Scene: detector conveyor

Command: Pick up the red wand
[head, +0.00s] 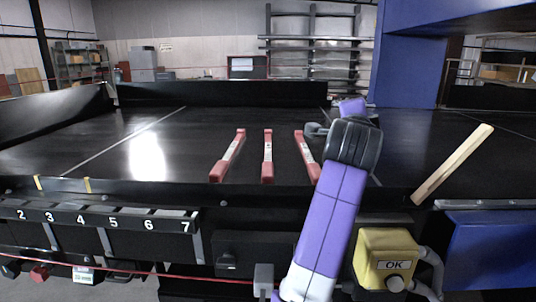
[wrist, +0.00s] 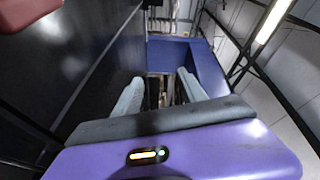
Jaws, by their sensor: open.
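Three red wands with pale middle sections lie side by side on the black conveyor: a left one (head: 228,157), a middle one (head: 267,157) and a right one (head: 307,153).
A yellow OK button box (head: 386,243) and numbered slots (head: 98,222) are on the front. A blue frame (head: 408,70) stands at the back right. The conveyor's left part is clear.

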